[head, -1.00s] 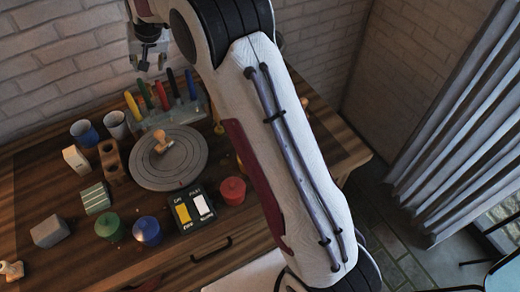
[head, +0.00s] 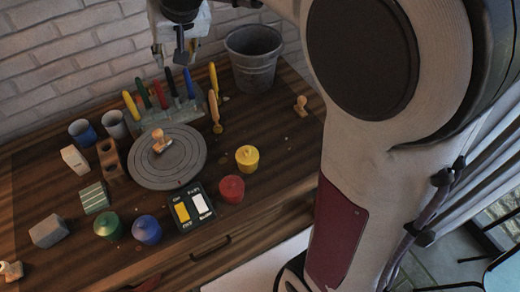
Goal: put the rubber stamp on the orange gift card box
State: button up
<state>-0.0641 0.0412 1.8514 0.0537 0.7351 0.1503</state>
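A wooden-handled stamp-like piece (head: 161,141) stands on the round grey turntable (head: 143,174). Similar wooden pieces show at the right of the table (head: 301,105) and at the lower left edge (head: 11,270); I cannot tell which is the rubber stamp. I cannot make out a clear orange gift card box. My gripper (head: 176,58) is at the top, above and behind the pen rack, its fingers apart with nothing seen between them.
A rack (head: 172,118) of coloured tools stands behind the turntable. A grey bucket (head: 254,57) is at the back right. Yellow (head: 247,158), red (head: 231,189), blue (head: 147,230) and green (head: 108,226) pots stand in front. The table's right part is mostly clear.

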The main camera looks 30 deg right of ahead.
jog(key=s+d+f, duration=0.1)
jog(key=s+d, duration=0.1)
jog(key=s, duration=1.2)
jog(key=s+d+f+n, duration=0.1)
jog(key=s+d+f, duration=0.1)
jog(key=s, duration=1.3)
jog(key=shift+d+f+h, duration=0.15)
jog(key=shift+h, duration=0.25)
